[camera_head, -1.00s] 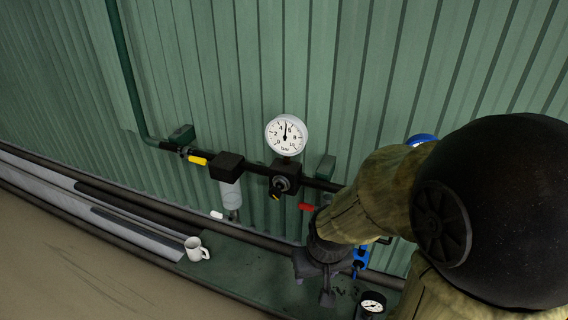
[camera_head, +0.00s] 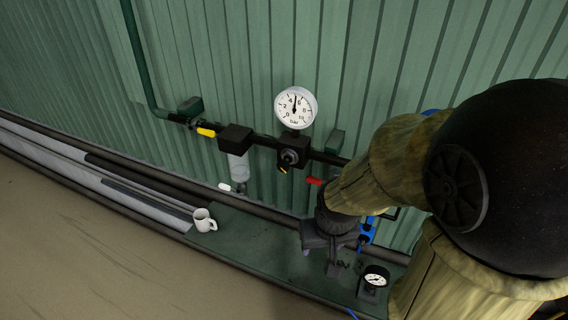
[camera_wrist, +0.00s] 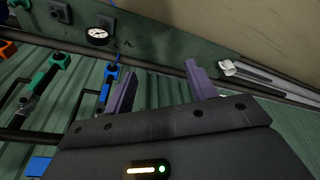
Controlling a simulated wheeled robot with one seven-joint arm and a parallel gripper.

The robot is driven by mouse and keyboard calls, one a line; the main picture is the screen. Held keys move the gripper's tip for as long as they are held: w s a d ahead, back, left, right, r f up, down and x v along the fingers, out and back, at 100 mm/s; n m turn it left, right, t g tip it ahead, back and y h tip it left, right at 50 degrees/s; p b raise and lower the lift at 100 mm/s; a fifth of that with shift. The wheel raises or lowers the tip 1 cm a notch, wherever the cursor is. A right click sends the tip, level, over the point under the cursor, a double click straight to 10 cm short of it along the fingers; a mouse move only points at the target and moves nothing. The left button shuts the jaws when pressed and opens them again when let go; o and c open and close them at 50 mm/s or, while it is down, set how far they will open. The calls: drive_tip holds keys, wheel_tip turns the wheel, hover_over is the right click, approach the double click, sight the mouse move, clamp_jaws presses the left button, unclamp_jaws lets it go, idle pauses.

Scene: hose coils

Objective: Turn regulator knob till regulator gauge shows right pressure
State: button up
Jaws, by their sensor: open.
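The regulator gauge (camera_head: 295,107) is a round white dial on the pipe against the green wall. Its needle points nearly straight up, between the 4 and the 6. The regulator knob (camera_head: 289,157) is dark and round, just below the gauge on a black block. My gripper (camera_head: 322,257) is below and to the right of the knob, apart from it, over the green bench. In the wrist view my gripper (camera_wrist: 160,88) has its two purple fingers spread with nothing between them. Neither the regulator gauge nor its knob can be made out in the wrist view.
A white mug (camera_head: 204,220) stands on the green bench edge. A small gauge (camera_head: 376,277) sits at the bench's right. A yellow handle (camera_head: 206,132) and a red handle (camera_head: 314,181) flank the regulator on the pipe. Blue fittings (camera_head: 366,235) are beside my arm.

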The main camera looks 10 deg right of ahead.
drive_tip(key=shift+c, duration=0.2)
idle(0.3)
drive_tip(key=m+t+h+b, duration=0.4)
drive_tip(key=t+h+b, duration=0.2)
drive_tip(key=t+h, duration=0.5)
approach(281, 168)
drive_tip(key=s+a+t+y, duration=0.1)
drive_tip(key=s+a, duration=0.2)
drive_tip(key=s, duration=0.3)
drive_tip(key=shift+s+d+f, duration=0.1)
drive_tip(key=shift+s+f, duration=0.05)
drive_tip(key=shift+f, duration=0.05)
drive_tip(key=p+x, duration=0.2)
drive_tip(key=x, duration=0.6)
drive_tip(key=p+x, duration=0.2)
drive_tip(key=x, duration=0.7)
drive_tip(key=shift+w+r, duration=0.2)
drive_tip(key=shift+w, duration=0.05)
drive_tip(key=c, duration=1)
drive_tip(key=shift+o, duration=0.2)
